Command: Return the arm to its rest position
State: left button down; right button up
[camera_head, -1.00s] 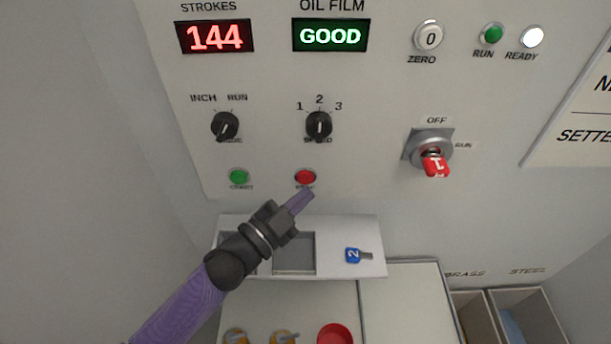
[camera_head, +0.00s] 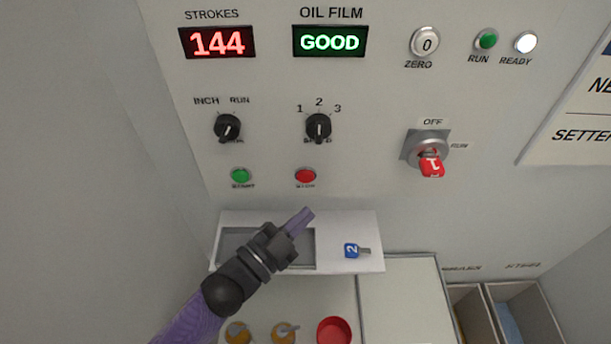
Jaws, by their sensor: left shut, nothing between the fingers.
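My left gripper (camera_head: 303,220) is shut and empty. It hangs over the white shelf (camera_head: 345,223) below the control panel (camera_head: 370,80), a little below the red stop button (camera_head: 305,175) and apart from it. My left arm comes in from the lower left and hides part of the shelf's grey recess (camera_head: 305,258). The green start button (camera_head: 240,175) is to the left of the red one. The counter reads 144 and the oil film display (camera_head: 330,41) reads GOOD. The white READY lamp (camera_head: 525,42) looks bright. My right gripper is not in view.
A blue key tag marked 2 (camera_head: 351,250) lies on the shelf. A red key (camera_head: 431,164) sits in the OFF/RUN switch (camera_head: 425,147). Below are a red round dish (camera_head: 334,331), two yellowish items (camera_head: 284,333) and open bins (camera_head: 525,310) at the lower right.

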pick_arm(q)
jog(key=s+a+f+n+g+y, duration=0.2)
jog(key=s+a+f+n+y, duration=0.15)
jog(key=a+n+y, duration=0.7)
jog(key=s+a+f+n+g+y+b, duration=0.1)
jog(key=s+a+f+n+g+y, duration=0.1)
jog(key=s+g, duration=0.35)
jog(key=s+a+f+n+g+y, duration=0.1)
jog(key=s+f+n+g, duration=0.15)
jog(key=s, duration=0.55)
notch_tip(320, 180, down, 31)
jog(key=s+g+b, duration=0.2)
jog(key=b, duration=1.3)
jog(key=s+a+f+b, duration=0.1)
jog(key=s+f+b, duration=0.3)
jog(key=f, duration=0.4)
jog(key=s+a+f+b, duration=0.1)
jog(key=s+f+b, duration=0.4)
jog(key=f, duration=0.4)
jog(key=s+a+f+m+g+b, duration=0.1)
jog(key=s+f+b, duration=0.4)
jog(key=f, duration=0.4)
jog(key=shift+a, duration=0.3)
